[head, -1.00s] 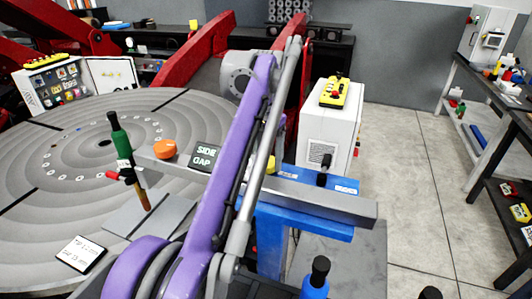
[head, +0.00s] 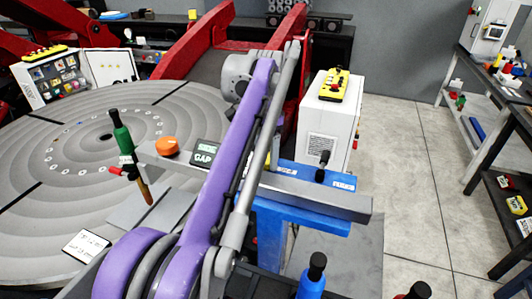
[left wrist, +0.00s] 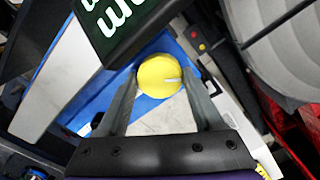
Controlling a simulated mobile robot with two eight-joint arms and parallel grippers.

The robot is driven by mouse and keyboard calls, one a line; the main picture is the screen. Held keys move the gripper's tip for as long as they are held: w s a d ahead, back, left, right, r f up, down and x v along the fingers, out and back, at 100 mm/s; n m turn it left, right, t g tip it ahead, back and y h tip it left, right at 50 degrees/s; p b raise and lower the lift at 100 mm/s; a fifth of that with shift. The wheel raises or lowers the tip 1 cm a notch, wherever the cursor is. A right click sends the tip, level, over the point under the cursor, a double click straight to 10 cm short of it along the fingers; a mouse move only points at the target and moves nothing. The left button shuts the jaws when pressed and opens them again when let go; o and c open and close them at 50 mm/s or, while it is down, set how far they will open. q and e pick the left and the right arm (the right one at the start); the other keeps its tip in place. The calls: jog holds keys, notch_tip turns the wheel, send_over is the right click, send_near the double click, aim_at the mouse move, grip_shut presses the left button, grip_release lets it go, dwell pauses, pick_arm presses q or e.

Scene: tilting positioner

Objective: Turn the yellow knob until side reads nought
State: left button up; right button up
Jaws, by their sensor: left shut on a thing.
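In the head view the readout (head: 205,153) stands on the grey bar with "GAP" legible; the side value cannot be read. My purple left arm covers part of the readout and hides the gripper. My right gripper is not in view.
An orange knob (head: 167,146) and a green-handled torch (head: 123,139) are at the bar's left end, above the large round grey table (head: 60,190). A blue stand (head: 320,215) carries the bar. A white cabinet (head: 325,125) stands behind. Open floor lies to the right.

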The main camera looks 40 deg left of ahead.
aim_at(266, 157)
pick_arm(q)
jog(key=o, duration=1.4)
jog(key=shift+c, duration=0.2)
notch_tip(266, 157, up, 11)
jog(key=p, duration=0.2)
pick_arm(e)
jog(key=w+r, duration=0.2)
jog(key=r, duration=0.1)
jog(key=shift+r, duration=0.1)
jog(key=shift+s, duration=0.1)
pick_arm(q)
jog(key=shift+f, duration=0.1)
